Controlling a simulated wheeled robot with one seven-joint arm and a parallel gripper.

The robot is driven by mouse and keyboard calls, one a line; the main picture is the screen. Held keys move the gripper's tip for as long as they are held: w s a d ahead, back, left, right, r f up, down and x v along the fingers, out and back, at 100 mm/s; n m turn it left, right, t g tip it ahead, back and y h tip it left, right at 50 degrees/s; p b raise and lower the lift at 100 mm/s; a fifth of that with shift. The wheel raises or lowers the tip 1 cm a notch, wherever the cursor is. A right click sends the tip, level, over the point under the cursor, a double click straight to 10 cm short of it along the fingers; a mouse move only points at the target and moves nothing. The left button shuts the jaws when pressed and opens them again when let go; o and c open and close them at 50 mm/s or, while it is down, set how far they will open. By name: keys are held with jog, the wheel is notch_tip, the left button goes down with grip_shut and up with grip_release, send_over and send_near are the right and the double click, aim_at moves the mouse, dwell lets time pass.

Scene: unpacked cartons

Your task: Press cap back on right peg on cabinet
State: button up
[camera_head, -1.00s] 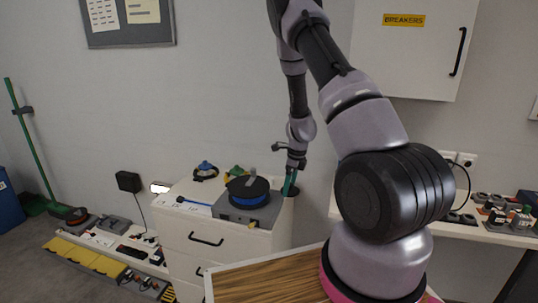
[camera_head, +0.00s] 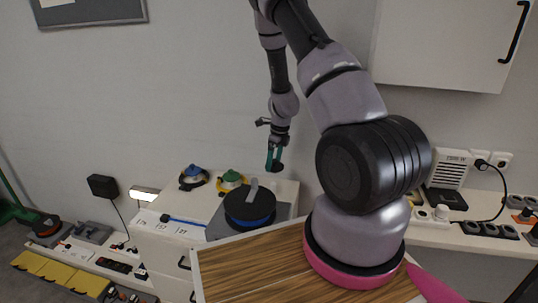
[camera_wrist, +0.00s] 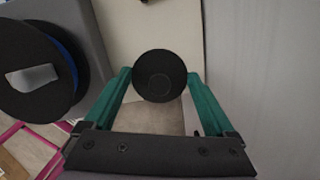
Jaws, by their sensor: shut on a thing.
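My gripper (camera_head: 274,166) is above the back right part of the white cabinet (camera_head: 287,193). In the wrist view its green fingers (camera_wrist: 160,78) are shut on a round black cap (camera_wrist: 158,70). The cap also shows as a small dark disc at the fingertips in the head view (camera_head: 277,168). A large black reel with a blue band (camera_head: 249,203) lies on a grey block on the cabinet, to the left of my gripper; it also shows in the wrist view (camera_wrist: 33,85). I cannot make out the right peg; it may be hidden under the cap or behind the reel.
A blue-topped piece (camera_head: 193,176) and a green-topped piece (camera_head: 232,180) stand at the cabinet's back. A blue-handled tool (camera_head: 183,220) lies at the left. The wall (camera_head: 200,110) is close behind. A wooden top (camera_head: 265,265) is in front.

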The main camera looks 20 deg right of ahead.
jog(key=shift+w+f, duration=0.1)
jog(key=shift+w, duration=0.25)
send_over(273, 183)
jog(key=shift+f, duration=2.95)
jog(key=shift+w+f, duration=0.1)
jog(key=shift+f, duration=0.75)
jog(key=o, duration=1.2)
jog(key=shift+c, duration=0.2)
jog(key=shift+r, duration=0.15)
jog(key=shift+r, duration=3.4)
